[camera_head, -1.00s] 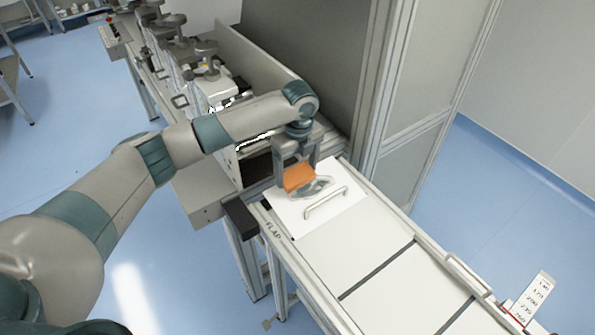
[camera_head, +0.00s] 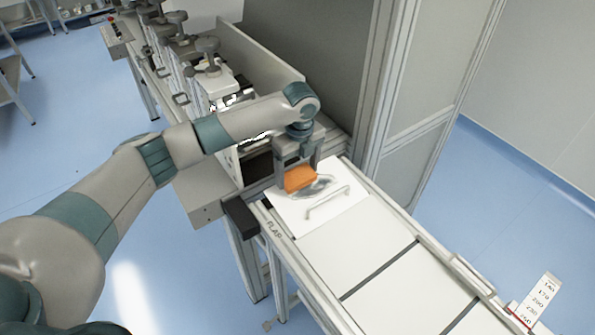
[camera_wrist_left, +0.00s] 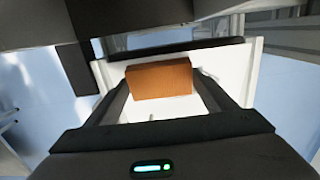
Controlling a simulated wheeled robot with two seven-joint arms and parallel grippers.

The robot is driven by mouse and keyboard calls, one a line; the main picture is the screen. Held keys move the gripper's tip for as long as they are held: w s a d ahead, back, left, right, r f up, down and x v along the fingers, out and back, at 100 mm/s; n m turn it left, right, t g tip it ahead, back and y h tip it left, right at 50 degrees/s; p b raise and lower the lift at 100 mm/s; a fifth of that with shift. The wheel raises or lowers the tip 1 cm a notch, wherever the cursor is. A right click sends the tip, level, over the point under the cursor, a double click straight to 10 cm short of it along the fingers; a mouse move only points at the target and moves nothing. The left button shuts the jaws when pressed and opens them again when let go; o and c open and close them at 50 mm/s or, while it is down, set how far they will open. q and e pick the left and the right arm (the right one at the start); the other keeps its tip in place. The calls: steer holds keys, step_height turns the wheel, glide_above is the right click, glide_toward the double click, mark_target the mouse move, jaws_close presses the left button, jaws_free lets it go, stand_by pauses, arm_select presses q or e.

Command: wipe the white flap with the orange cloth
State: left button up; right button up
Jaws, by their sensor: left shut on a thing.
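The orange cloth (camera_head: 300,178) is a folded block held between the fingers of my left gripper (camera_head: 298,182). It also shows in the left wrist view (camera_wrist_left: 159,80), with the fingers of my left gripper (camera_wrist_left: 160,88) at its two sides. The white flap (camera_head: 345,205) lies under the cloth and carries a bent metal handle (camera_head: 328,203). A grey smear (camera_head: 322,186) shows on the flap just beside the cloth. The cloth is at or just above the flap; I cannot tell if it touches. My right gripper does not show.
The machine's row of clamps and knobs (camera_head: 205,62) stands behind and left. A tall grey cabinet frame (camera_head: 375,100) rises beyond the flap. White panels (camera_head: 360,260) with dark gaps continue toward the front right, with a scale plate (camera_head: 537,300) at the edge.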

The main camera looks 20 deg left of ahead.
mark_target(304, 194)
arm_select(q)
steer(key=shift+w+a+f+b, duration=0.15)
steer(key=shift+f+b, duration=0.15)
steer(key=shift+f, duration=0.7)
stand_by(0.3)
steer(key=shift+s+d+p, duration=0.65)
steer(key=shift+d+p, duration=0.1)
steer(key=shift+p, duration=0.1)
steer(key=shift+s+d+f+p, duration=0.3)
steer(key=shift+s+d+p, duration=0.2)
steer(key=shift+d, duration=0.25)
steer(key=shift+s, duration=0.1)
